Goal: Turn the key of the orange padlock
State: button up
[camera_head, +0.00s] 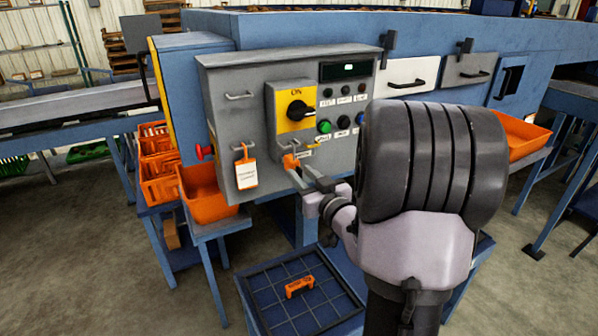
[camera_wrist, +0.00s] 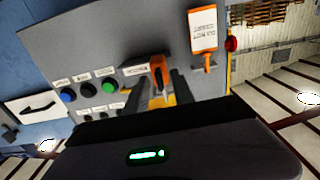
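The orange padlock (camera_head: 290,161) hangs on the front of the grey control panel (camera_head: 232,100), below the yellow switch plate with its black knob (camera_head: 298,110). My gripper (camera_head: 302,173) reaches up to it from the lower right. In the wrist view the padlock (camera_wrist: 158,68) shows between the tips of my two fingers (camera_wrist: 162,88). The fingers stand apart, one on each side of it. I cannot tell whether either finger touches the padlock or its key. The key is too small and too hidden between the fingers to make out clearly.
A white tag with an orange top (camera_head: 246,170) hangs left of the padlock. Push buttons, including a green one (camera_head: 324,126), are to its right. Orange bins (camera_head: 207,200) stand at left. A blue tray (camera_head: 262,290) below holds an orange item (camera_head: 299,286).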

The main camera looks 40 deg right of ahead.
grip_shut()
jog(key=n+b, duration=0.2)
jog(key=n, duration=0.1)
jog(key=shift+f+b, duration=0.1)
jog(key=shift+b, duration=0.3)
jog(key=n, duration=0.2)
jog(key=shift+a+n, duration=0.1)
jog(key=shift+n, duration=0.3)
jog(key=n, duration=1.2)
